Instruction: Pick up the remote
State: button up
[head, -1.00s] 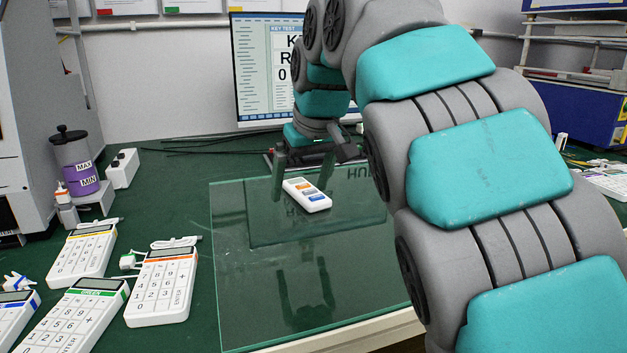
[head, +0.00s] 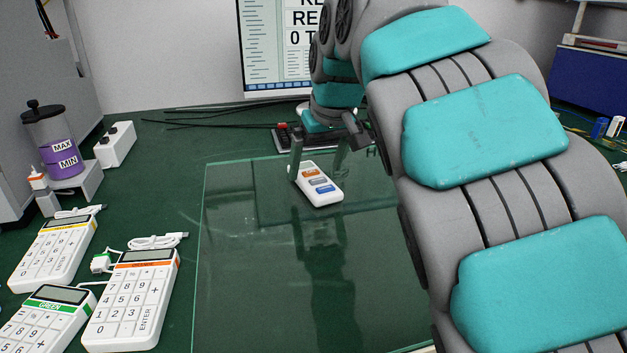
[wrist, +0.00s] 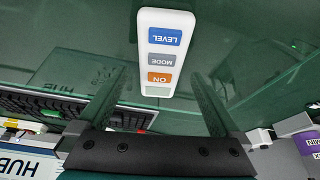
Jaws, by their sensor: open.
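The remote (head: 321,184) is white, with an orange, a grey and a blue button. It lies on the glass plate (head: 225,260) in the head view. In the wrist view the remote (wrist: 163,50) shows its LEVEL, MODE and ON labels upside down. My gripper (head: 318,173) is open, with its fingers pointing down at the far end of the remote. In the wrist view my gripper (wrist: 152,85) has one finger on each side of the remote's ON end, apart from it. Whether the fingertips are level with the remote cannot be told.
Several white keypads (head: 132,300) with cables stand at the left. A monitor (head: 275,50) and a dark keyboard (wrist: 50,105) are beyond the plate. The front of the glass is clear.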

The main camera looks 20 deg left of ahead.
jog(key=x, duration=0.2)
jog(key=shift+w+a+f, duration=0.1)
jog(key=shift+f, duration=0.2)
jog(key=c, duration=1.4)
